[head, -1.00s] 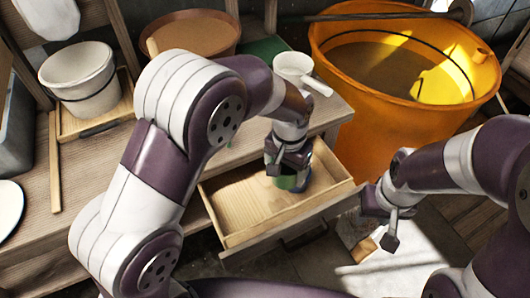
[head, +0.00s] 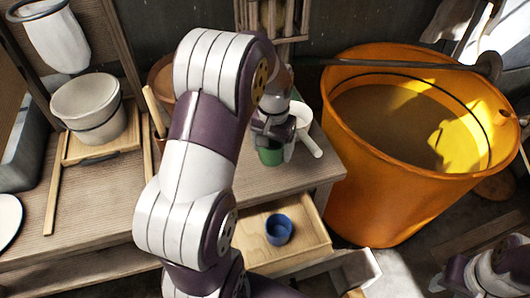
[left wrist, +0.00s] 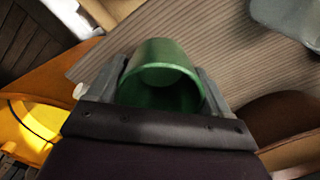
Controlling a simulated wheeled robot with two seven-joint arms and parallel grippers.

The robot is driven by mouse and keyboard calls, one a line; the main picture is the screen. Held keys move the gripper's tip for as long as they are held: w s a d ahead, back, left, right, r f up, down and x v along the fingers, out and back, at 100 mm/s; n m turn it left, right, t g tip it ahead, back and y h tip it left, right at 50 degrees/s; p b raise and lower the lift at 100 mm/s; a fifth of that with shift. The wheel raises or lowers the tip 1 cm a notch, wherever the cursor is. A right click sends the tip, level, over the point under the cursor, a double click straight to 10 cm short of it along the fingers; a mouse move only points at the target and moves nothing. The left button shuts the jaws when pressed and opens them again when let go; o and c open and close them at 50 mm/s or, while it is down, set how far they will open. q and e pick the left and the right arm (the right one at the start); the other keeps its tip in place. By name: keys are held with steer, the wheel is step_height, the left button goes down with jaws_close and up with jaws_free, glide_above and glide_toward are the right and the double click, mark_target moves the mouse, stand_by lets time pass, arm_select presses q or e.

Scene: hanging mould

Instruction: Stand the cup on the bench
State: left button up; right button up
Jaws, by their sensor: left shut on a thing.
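The green cup (head: 271,156) is over the right part of the wooden bench (head: 262,182), behind the open drawer. My left gripper (head: 272,141) is shut on it from above. In the left wrist view the green cup (left wrist: 160,75) sits between the two fingers of the left gripper (left wrist: 160,92), with the bench's ribbed top behind it. I cannot tell whether its base touches the bench. A blue cup (head: 279,229) stands in the drawer (head: 252,250). My right gripper (head: 442,278) is at the lower right, and its jaws are unclear.
A white dipper with a handle (head: 308,143) lies close to the right of the green cup. A big orange tub (head: 375,205) stands right of the bench. A white pail (head: 90,105) stands on a wooden tray at the left. The bench front is mostly clear.

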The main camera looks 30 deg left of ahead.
arm_select(q)
glide_above(257, 163)
step_height(257, 163, down, 3)
steer(key=shift+w+d+f, duration=0.15)
steer(key=shift+f, duration=0.25)
step_height(257, 163, down, 4)
steer(key=shift+r, duration=0.15)
